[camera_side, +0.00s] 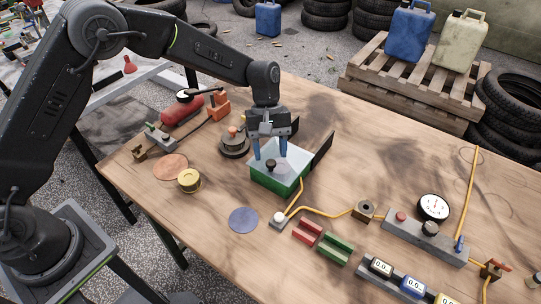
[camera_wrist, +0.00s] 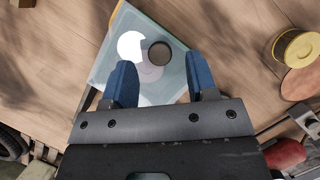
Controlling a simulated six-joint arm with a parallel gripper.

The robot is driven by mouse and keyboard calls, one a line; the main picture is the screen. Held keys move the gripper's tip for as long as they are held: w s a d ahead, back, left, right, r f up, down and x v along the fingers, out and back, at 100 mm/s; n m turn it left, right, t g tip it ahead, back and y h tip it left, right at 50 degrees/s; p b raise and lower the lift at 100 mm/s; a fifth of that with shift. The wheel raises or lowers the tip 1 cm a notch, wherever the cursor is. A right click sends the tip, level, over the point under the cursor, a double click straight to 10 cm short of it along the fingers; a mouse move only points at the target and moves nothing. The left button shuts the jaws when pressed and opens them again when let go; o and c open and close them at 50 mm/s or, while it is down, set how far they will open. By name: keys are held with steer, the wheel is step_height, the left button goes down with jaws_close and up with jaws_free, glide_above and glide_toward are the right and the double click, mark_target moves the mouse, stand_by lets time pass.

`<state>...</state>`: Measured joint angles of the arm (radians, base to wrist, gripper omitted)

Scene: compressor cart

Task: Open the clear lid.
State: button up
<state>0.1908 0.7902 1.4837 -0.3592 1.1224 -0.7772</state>
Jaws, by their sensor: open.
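The clear lid (camera_side: 292,160) lies flat on top of a green box (camera_side: 272,183) in the middle of the table and looks shut. A dark round knob (camera_side: 270,165) stands on the lid. My gripper (camera_side: 270,152) is above the lid, pointing down, with its two blue fingers apart and nothing between them. In the wrist view, the lid (camera_wrist: 110,65) is pale and see-through with a bright glare patch. The knob (camera_wrist: 159,53) shows just beyond my fingertips (camera_wrist: 160,66), roughly centred between them. I cannot tell the exact height of the fingertips above the lid.
A yellow cable (camera_side: 325,212) runs from a white button unit (camera_side: 281,218) in front. A dark round base with an orange top (camera_side: 234,145) stands close at left. A blue disc (camera_side: 243,220) lies in front.

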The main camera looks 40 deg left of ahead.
steer(key=shift+x, duration=1.05)
jaws_close()
